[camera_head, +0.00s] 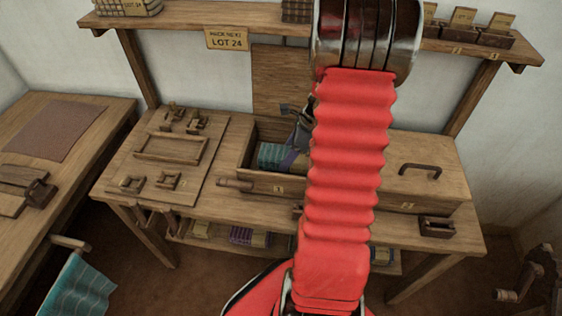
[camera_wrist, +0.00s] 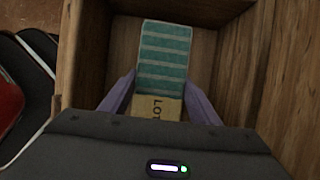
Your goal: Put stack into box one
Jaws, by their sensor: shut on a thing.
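The stack (camera_wrist: 164,55) is folded teal cloth with pale stripes and a tan band printed "LOT". It also shows in the head view (camera_head: 274,156), inside the open wooden box (camera_head: 246,148) on the bench. My gripper (camera_wrist: 159,92) is shut on the stack, with a purple finger against each side near the band. In the head view my gripper (camera_head: 291,155) reaches down into the box. Box walls (camera_wrist: 86,55) surround the stack in the wrist view. I cannot tell whether the stack rests on the box floor.
The box lid (camera_head: 279,80) stands raised behind it. A closed lid with a dark handle (camera_head: 420,170) lies to the right. A wooden tray (camera_head: 171,148) sits left. A shelf with a "LOT 24" sign (camera_head: 227,39) runs above. Other cloth stacks (camera_head: 248,237) lie below. My red arm hides the middle.

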